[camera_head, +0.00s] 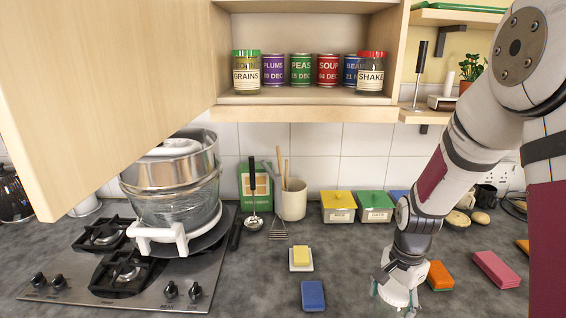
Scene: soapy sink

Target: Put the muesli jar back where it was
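No jar with a readable muesli label shows in the head view. On the open cupboard shelf (300,99) stand two glass jars: one with a green lid marked GRAINS (246,76) at the left, and one with a red lid marked SHAKE (371,76) at the right. My gripper (395,300) points down over the worktop at the bottom, right of the blue sponge. Its fingers are partly cut off by the frame edge, so I cannot tell whether it is open or holds anything. It is well below the shelf.
Several labelled tins (300,70) stand between the jars. An open cupboard door (110,80) fills the upper left. Stacked bowls (172,185) stand over the hob (110,265). Sponges (313,295) and lidded tubs (338,207) lie or stand on the worktop (345,250).

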